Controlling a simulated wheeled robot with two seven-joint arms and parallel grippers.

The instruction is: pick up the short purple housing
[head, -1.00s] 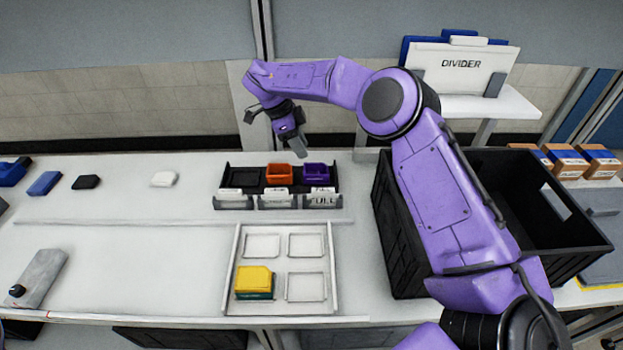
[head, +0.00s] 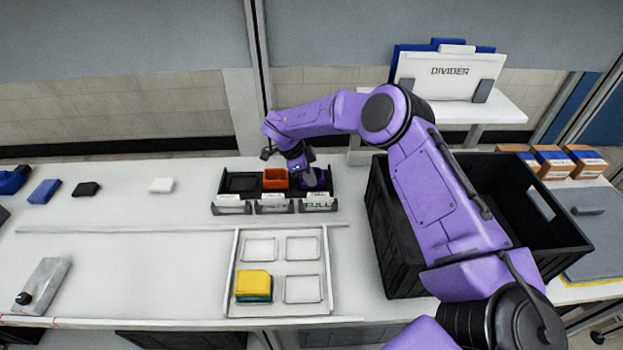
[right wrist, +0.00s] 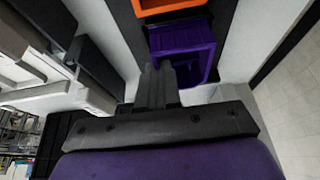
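The purple housing (right wrist: 180,38) is an open-topped box in the right compartment of the black rack (head: 335,183); in the head view it is mostly hidden by my right gripper. My right gripper (head: 310,180) is down at that compartment. In the right wrist view, its dark fingers (right wrist: 158,82) overlap the housing's near edge and look close together. I cannot tell whether they touch or grip its wall. An orange housing (head: 276,178) sits in the middle compartment. My left gripper is not in view.
A white tray (head: 233,300) in front has several pockets; a yellow block (head: 253,282) on a green one fills its front-left pocket. A large black crate (head: 395,240) stands right of the rack. Small blue, black and white parts lie at the left. The table's left middle is clear.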

